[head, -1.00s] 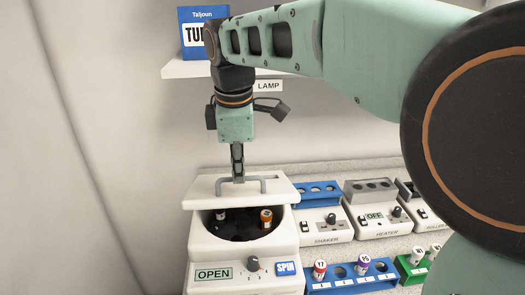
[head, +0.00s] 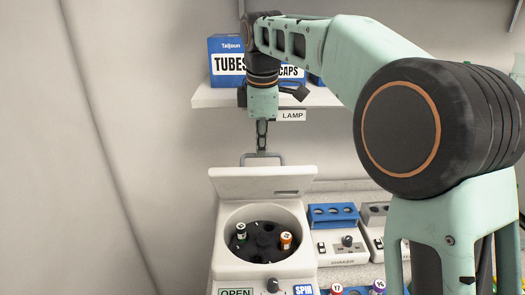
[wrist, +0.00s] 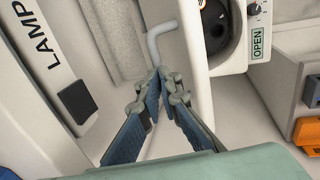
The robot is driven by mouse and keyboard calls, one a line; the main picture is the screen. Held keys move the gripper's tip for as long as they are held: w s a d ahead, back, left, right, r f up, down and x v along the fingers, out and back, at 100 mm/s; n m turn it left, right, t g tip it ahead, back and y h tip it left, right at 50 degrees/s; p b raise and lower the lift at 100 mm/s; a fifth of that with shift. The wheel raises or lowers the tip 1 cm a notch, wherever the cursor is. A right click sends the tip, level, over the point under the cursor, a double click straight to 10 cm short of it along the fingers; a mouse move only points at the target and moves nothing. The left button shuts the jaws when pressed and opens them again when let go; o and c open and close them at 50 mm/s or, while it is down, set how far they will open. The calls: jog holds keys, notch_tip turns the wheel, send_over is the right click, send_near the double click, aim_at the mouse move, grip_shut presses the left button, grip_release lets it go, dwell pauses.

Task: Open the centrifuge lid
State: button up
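The white centrifuge (head: 225,262) stands at the lower middle of the head view. Its lid (head: 240,183) is raised at the back and tilted up, so the bowl with its dark rotor (head: 262,240) shows. My gripper (head: 262,148) is at the grey lid handle (head: 279,158), above the lid's top edge. In the wrist view my fingertips (wrist: 160,72) are drawn together at the handle (wrist: 154,40). The exact contact is partly hidden by the fingers.
A shelf (head: 225,98) with blue boxes (head: 228,62) and a LAMP label (head: 291,115) hangs close behind my gripper. A shaker (head: 341,244) with a blue rack stands right of the centrifuge, and further devices beyond it. Capped tubes stand in front.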

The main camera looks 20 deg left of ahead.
jog(key=shift+o, duration=1.1)
jog(key=shift+d+f, duration=0.15)
jog(key=shift+f, duration=0.75)
jog(key=shift+o, duration=0.8)
jog(key=shift+w+a+f, duration=0.2)
jog(key=shift+w, duration=0.2)
jog(key=shift+r, duration=0.1)
jog(key=shift+r, duration=0.1)
